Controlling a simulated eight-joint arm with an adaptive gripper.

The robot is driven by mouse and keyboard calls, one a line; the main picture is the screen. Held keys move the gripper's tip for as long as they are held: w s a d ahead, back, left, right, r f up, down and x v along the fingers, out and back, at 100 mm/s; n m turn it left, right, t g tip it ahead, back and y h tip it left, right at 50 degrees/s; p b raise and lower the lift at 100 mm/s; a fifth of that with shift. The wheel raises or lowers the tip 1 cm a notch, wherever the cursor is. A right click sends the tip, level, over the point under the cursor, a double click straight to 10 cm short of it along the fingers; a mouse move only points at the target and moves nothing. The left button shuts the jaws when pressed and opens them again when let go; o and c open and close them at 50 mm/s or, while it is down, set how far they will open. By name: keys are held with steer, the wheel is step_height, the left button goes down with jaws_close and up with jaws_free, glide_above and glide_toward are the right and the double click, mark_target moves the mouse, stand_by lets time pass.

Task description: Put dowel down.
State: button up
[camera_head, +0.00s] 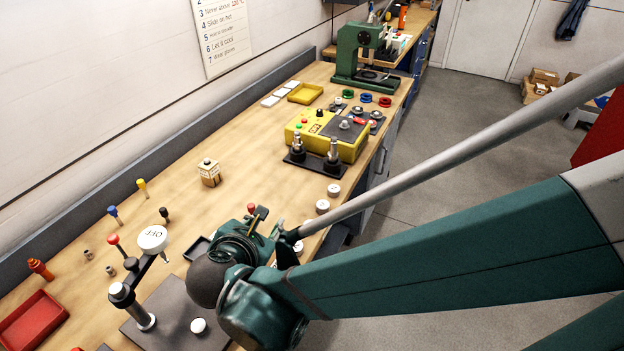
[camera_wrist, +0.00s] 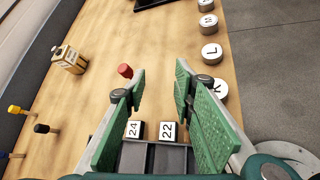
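My gripper (camera_wrist: 160,88) is open in the wrist view, its two green-padded fingers apart with nothing held between their tips. A short red cylinder (camera_wrist: 125,71) stands on the bench just beyond the left finger; it may be the dowel, but I cannot tell for sure. In the head view its red top (camera_head: 251,207) shows beside my gripper (camera_head: 268,222), which is low over the bench and partly hidden by my arm. Two blocks marked 24 (camera_wrist: 133,129) and 22 (camera_wrist: 167,131) show between the finger bases.
White lettered discs (camera_wrist: 211,53) line the bench's right edge. A small wooden bottle-like block (camera_head: 210,172) and several coloured pegs (camera_head: 142,185) stand to the left. A yellow fixture (camera_head: 345,135) is farther back. The bench (camera_head: 262,145) is clear between block and fixture.

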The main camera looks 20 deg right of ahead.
steer(key=s+d+m+g, duration=0.1)
steer(key=d+m, duration=0.2)
steer(key=s+d+m+g+y, duration=0.1)
steer(key=d+m, duration=0.2)
steer(key=m, duration=0.1)
steer(key=s+d+m+g+y, duration=0.1)
steer(key=d+m, duration=0.3)
steer(key=shift+s+r, duration=0.2)
steer(key=shift+r, duration=0.1)
steer(key=s+d+r+m+y, duration=0.3)
steer(key=s+d+r+m, duration=0.2)
steer(key=m, duration=0.9)
steer(key=shift+s+d+m, duration=0.4)
steer(key=shift+s+d, duration=0.05)
steer(key=shift+s, duration=0.25)
steer(key=shift+o, duration=0.5)
steer(key=shift+r, duration=0.1)
